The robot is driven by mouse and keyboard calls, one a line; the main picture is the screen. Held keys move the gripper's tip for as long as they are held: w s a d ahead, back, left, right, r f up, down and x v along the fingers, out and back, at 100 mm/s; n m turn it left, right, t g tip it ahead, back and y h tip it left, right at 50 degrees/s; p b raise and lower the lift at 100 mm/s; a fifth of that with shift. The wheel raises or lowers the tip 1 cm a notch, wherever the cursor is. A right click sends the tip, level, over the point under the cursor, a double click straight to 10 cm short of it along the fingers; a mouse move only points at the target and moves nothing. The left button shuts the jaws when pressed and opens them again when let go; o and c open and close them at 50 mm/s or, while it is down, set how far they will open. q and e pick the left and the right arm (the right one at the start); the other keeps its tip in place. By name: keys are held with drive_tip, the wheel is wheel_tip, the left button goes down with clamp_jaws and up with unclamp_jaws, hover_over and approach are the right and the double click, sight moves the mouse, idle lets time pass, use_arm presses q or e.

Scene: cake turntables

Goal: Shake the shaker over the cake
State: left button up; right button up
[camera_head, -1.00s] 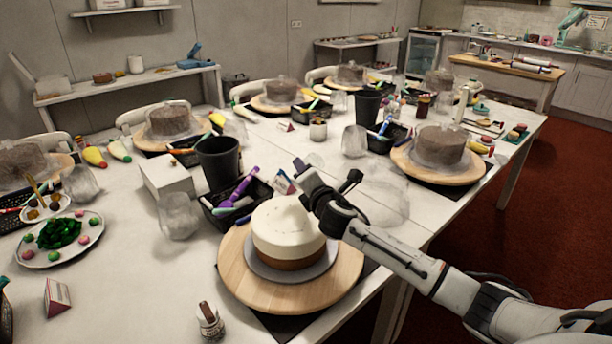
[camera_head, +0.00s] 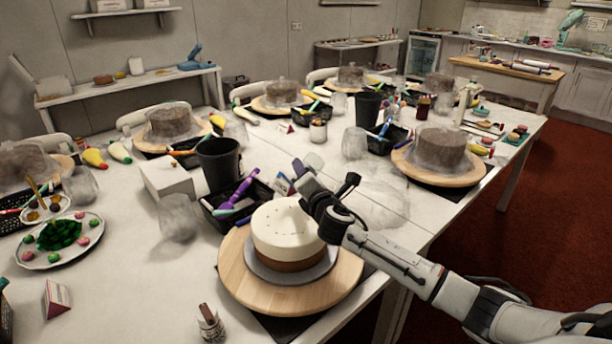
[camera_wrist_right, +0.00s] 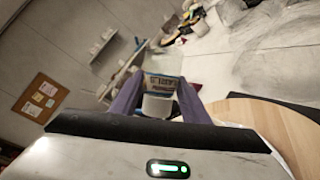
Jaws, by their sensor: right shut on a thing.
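The cake (camera_head: 288,232) has a white top layer over a brown base and sits on a grey board on a round wooden turntable (camera_head: 240,285). Small dark specks show on its white top. My right gripper (camera_head: 299,178) is just above and behind the cake. In the right wrist view, its purple fingers (camera_wrist_right: 157,98) are shut on the shaker (camera_wrist_right: 158,84), a small container with a blue-and-white label and a whitish end. In the head view the shaker is small and partly hidden by the gripper. My left gripper is not in view.
A black basket of tools (camera_head: 232,217), a black cup (camera_head: 217,162) and a white box (camera_head: 168,178) stand behind the cake. More wrapped cakes on turntables fill the table.

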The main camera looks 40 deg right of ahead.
drive_tip(key=shift+w+d+r+p, duration=0.1)
drive_tip(key=shift+d+r+p, duration=0.3)
drive_tip(key=shift+r+p, duration=0.05)
drive_tip(key=shift+a+f, duration=0.4)
drive_tip(key=shift+b, duration=0.55)
drive_tip(key=shift+a+r+n+t, duration=0.1)
drive_tip(key=shift+r+n+t, duration=0.05)
drive_tip(key=shift+n+t, duration=0.2)
